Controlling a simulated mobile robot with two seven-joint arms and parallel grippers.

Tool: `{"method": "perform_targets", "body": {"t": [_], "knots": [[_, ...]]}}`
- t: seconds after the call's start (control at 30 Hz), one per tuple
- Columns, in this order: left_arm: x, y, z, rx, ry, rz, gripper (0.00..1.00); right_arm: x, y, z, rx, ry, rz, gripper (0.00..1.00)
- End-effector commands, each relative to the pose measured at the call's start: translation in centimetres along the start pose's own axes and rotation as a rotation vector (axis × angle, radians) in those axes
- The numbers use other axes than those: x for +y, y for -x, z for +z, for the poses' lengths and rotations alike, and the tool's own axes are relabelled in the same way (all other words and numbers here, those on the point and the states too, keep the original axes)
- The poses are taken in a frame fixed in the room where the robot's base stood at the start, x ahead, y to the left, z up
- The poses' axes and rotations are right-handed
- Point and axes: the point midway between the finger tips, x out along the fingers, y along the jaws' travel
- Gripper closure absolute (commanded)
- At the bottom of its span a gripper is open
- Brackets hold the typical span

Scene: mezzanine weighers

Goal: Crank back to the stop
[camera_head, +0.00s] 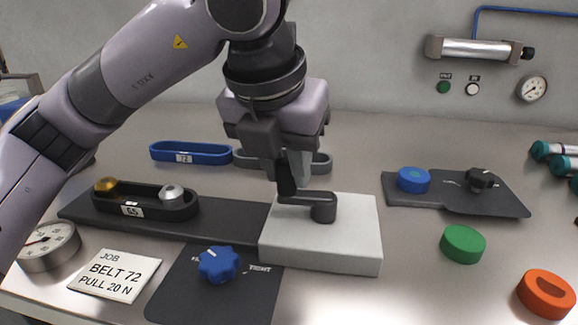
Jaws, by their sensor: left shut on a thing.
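A dark crank (311,199) sits on top of a pale grey block (320,255). Its round hub is at the right and its arm reaches left. My left gripper (287,186) points down from above and is shut on the crank's handle, at the left end of the arm. The fingers hide most of the handle. A dark rail (235,222) runs left from the block. It carries a black belt (148,206) marked 65 around a gold pulley (106,186) and a silver pulley (172,193). I see no stop that I can make out. My right gripper is not in view.
A blue knob (217,265) stands on a dark plate in front. A job card (115,275) and a dial gauge (48,246) lie left. Blue (190,152) and grey (318,163) belts lie behind. Right are a dark plate (460,204), a green disc (463,244) and an orange one (546,294).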

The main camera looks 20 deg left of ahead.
Motion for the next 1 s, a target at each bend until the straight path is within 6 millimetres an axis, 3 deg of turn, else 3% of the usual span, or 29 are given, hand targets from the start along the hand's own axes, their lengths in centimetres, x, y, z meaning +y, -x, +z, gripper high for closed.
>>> {"method": "perform_targets", "body": {"t": [0.7,0.73,0.8,1.0], "knots": [[-0.08,0.22,-0.29,0.001,0.074,0.03,1.0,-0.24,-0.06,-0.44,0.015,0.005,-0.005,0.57],[-0.08,0.22,-0.29,0.001,0.074,0.03,0.71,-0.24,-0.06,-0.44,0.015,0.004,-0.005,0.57],[-0.08,0.22,-0.29,0.001,0.074,0.03,0.49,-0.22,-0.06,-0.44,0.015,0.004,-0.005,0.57],[-0.09,0.18,-0.3,0.001,0.074,0.03,0.49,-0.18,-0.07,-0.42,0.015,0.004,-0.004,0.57]]}}
